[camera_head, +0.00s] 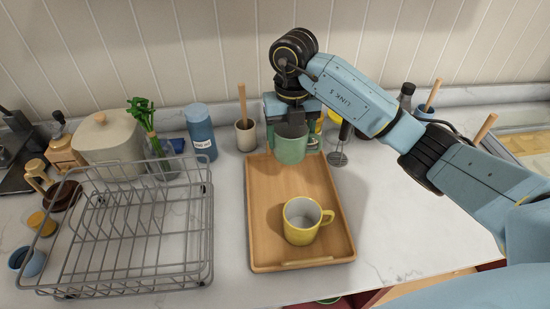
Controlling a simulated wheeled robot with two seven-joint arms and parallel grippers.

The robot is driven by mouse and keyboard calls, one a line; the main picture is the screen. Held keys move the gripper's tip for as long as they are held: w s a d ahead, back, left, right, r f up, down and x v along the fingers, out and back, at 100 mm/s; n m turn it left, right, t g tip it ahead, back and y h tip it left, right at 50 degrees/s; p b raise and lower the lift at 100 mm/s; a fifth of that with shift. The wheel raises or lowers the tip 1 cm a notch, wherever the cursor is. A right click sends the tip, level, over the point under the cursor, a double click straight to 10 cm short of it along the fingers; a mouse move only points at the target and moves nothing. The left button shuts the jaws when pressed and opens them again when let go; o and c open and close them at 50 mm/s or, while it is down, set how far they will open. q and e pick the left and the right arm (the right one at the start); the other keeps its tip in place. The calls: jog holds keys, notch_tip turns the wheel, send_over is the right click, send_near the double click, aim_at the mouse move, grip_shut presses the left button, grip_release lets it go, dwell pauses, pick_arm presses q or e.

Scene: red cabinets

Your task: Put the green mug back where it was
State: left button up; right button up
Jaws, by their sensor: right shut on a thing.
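The green mug (290,147) is at the back end of the wooden tray (262,215). My right gripper (287,124) reaches down from above and is shut on the mug. I cannot tell whether the mug's base touches the tray. A yellow mug (302,221) stands upright on the front half of the tray, its handle to the right. My left gripper is not in view.
A wire dish rack (135,235) stands left of the tray. Behind are a blue canister (201,133), a cup with a wooden handle in it (246,135), a whisk (338,152) and a beige pot (108,138). The counter right of the tray is clear.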

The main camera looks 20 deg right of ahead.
aim_at(290, 153)
jog(key=f, duration=0.5)
jog(key=shift+s+f, duration=0.15)
jog(key=shift+s, duration=0.05)
notch_tip(290, 153, down, 4)
jog(key=shift+f, duration=0.3)
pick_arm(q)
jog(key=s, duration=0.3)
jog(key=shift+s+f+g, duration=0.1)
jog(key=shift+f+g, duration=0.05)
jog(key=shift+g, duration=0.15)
pick_arm(e)
jog(key=o, duration=1.2)
jog(key=shift+c, duration=0.2)
jog(key=shift+w+r, duration=0.1)
jog(key=shift+r, duration=0.3)
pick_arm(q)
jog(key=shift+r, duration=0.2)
pick_arm(e)
notch_tip(290, 153, up, 12)
jog(key=shift+f, duration=0.25)
